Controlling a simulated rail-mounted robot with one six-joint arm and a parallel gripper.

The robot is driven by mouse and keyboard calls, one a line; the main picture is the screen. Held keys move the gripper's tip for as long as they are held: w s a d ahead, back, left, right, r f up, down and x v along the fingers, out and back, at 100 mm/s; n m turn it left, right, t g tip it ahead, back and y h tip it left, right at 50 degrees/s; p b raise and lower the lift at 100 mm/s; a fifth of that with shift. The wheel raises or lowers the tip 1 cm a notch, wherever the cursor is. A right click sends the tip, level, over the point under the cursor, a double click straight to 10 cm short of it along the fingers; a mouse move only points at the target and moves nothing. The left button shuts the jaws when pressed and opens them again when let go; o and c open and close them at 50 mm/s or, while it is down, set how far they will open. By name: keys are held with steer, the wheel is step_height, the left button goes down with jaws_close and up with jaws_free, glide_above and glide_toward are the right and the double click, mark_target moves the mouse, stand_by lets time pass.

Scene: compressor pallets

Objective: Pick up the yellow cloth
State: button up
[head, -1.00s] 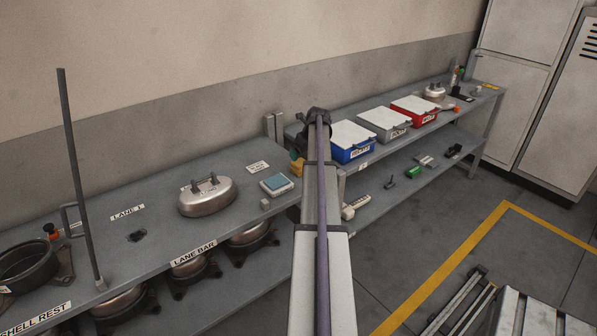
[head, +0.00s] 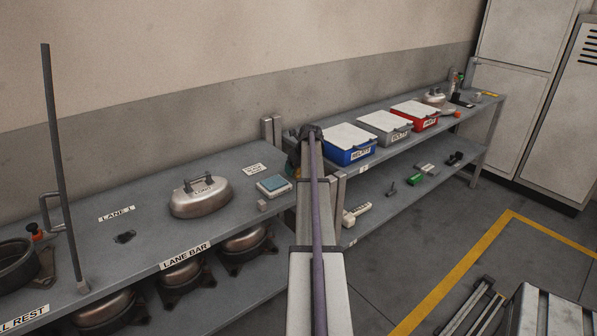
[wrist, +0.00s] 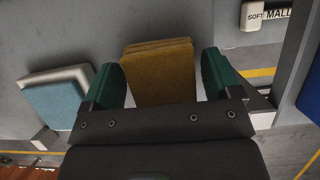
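The yellow cloth (wrist: 160,75), a folded ochre pad, lies in the wrist view between the two green fingers of my gripper (wrist: 170,82). A finger stands on each side of it, with a narrow gap showing, so the gripper looks open. I cannot tell how far the fingertips are above or around the cloth. In the head view my gripper (head: 298,160) is at the right end of the near bench, and my arm and wrist mostly hide the cloth.
A blue-topped pad (wrist: 55,98) lies left of the cloth; it also shows in the head view (head: 273,185). A metal shell (head: 201,198) sits farther left. Blue (head: 349,153), grey (head: 385,133) and red (head: 415,120) lidded bins stand on the right shelf. A mallet (head: 355,213) lies below.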

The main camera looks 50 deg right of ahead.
steer(key=c, duration=0.7)
